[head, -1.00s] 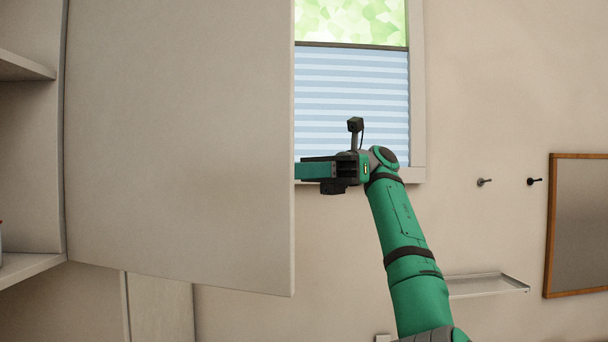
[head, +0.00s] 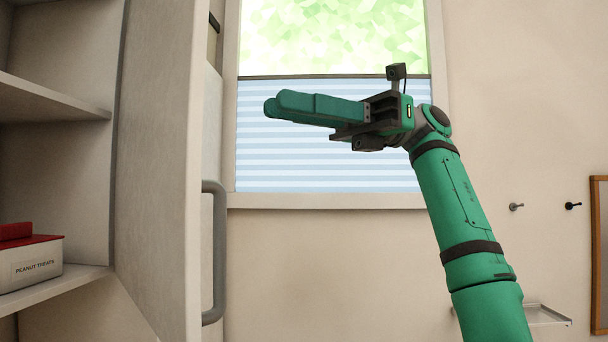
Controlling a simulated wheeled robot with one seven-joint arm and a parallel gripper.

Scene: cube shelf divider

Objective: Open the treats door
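The treats door (head: 160,170) is a pale cabinet door that stands swung wide open, seen nearly edge-on at the left of the head view. Its grey bar handle (head: 222,252) is on the face turned away from the shelves. My gripper (head: 270,106) is in front of the window, to the right of the door and above the handle, apart from both. Its green fingers point left and overlap in this view, so the gap between them is hard to judge. Nothing shows held at their tips. A box labelled peanut treats (head: 35,268), white with a red lid, sits on a shelf inside the cabinet.
The open cabinet shelves (head: 50,97) are at the far left. A window with a blue pleated blind (head: 330,165) is behind my gripper. Two wall hooks (head: 545,206), a small wall shelf (head: 548,315) and a wood-framed board (head: 600,255) are at the right.

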